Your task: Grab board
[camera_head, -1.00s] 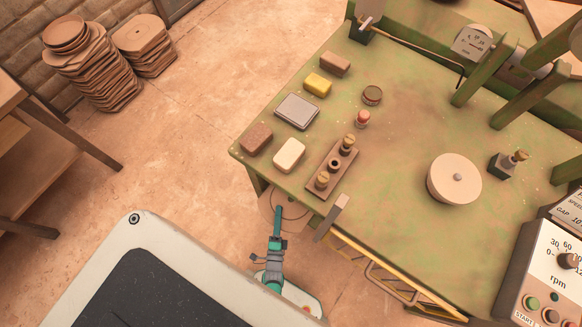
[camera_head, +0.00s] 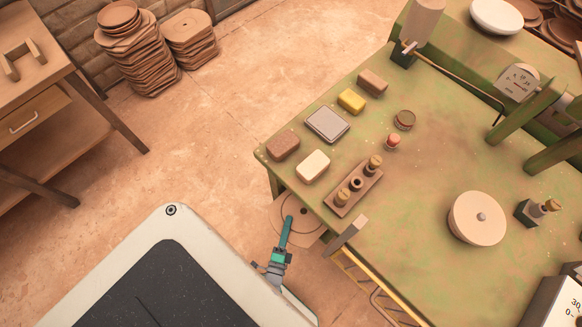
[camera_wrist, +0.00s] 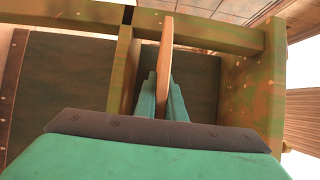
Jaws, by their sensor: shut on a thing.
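The board in the head view is a flat, tan, octagonal plate with a dark centre hole; the board (camera_head: 311,224) shows beside the left edge of the green table and below its top. In the wrist view the board (camera_wrist: 165,62) is seen edge-on as a thin upright strip between the teal fingers. My gripper (camera_wrist: 163,95) is shut on its near edge. In the head view my gripper (camera_head: 288,228) lies over the board's near side. The board's far end in the wrist view lies close to a green beam; I cannot tell whether they touch.
The green table (camera_head: 420,200) carries a soap bar (camera_head: 313,166), sponges, a wooden peg holder (camera_head: 352,189) and a round disc (camera_head: 477,218). A scraper (camera_head: 345,236) overhangs its near edge. Stacked boards (camera_head: 136,55) stand on the floor at the back left. A wooden cabinet (camera_head: 40,120) is at left.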

